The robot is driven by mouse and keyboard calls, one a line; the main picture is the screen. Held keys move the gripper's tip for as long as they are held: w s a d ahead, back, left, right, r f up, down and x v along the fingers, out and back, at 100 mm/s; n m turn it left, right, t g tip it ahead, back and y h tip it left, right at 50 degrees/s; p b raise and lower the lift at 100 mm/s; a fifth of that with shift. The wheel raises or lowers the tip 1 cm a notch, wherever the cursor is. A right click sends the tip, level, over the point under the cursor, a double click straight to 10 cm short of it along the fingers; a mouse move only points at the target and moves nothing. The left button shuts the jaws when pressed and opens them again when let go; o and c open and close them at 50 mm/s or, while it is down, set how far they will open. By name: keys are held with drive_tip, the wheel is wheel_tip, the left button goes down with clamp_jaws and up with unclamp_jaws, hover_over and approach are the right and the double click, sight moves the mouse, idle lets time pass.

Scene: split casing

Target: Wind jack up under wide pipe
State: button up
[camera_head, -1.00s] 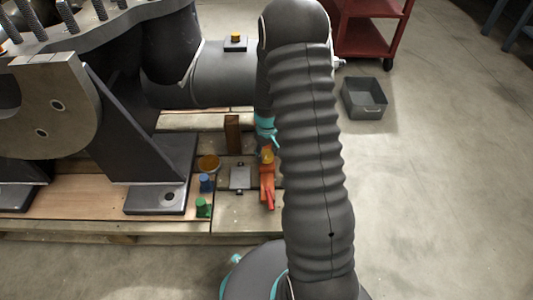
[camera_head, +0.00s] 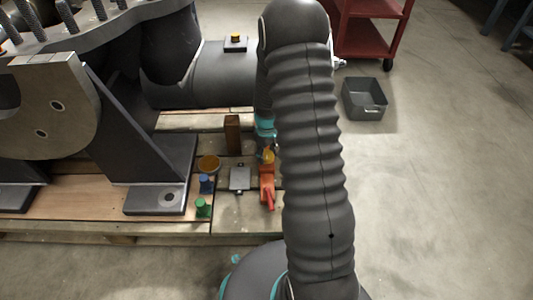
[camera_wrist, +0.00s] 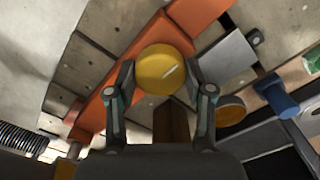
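The wide pipe (camera_head: 222,75) is a thick grey cylinder running to the right, its right end hidden behind my arm. The orange jack (camera_head: 267,184) stands on the pallet below and in front of it, beside my arm, with a red part at its near end. Its round yellow knob (camera_head: 268,156) shows in the wrist view (camera_wrist: 160,68) with a pale mark on top. My gripper (camera_wrist: 160,78) has its fingers on opposite sides of this knob, pads against its edges. The head view mostly hides my gripper behind the arm. Contact between jack and pipe cannot be seen.
Blue (camera_head: 205,183) and green (camera_head: 202,207) pegs, a grey plate (camera_head: 240,178), an amber disc (camera_head: 208,163) and a brown post (camera_head: 232,135) crowd the pallet left of the jack. A grey bin (camera_head: 364,98) and red cart (camera_head: 372,28) stand right.

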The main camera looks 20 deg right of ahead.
sight(267, 154)
drive_tip(key=o, duration=0.4)
drive_tip(key=shift+w, duration=0.1)
drive_tip(key=shift+o, duration=0.2)
wheel_tip(267, 154, up, 12)
idle(0.7)
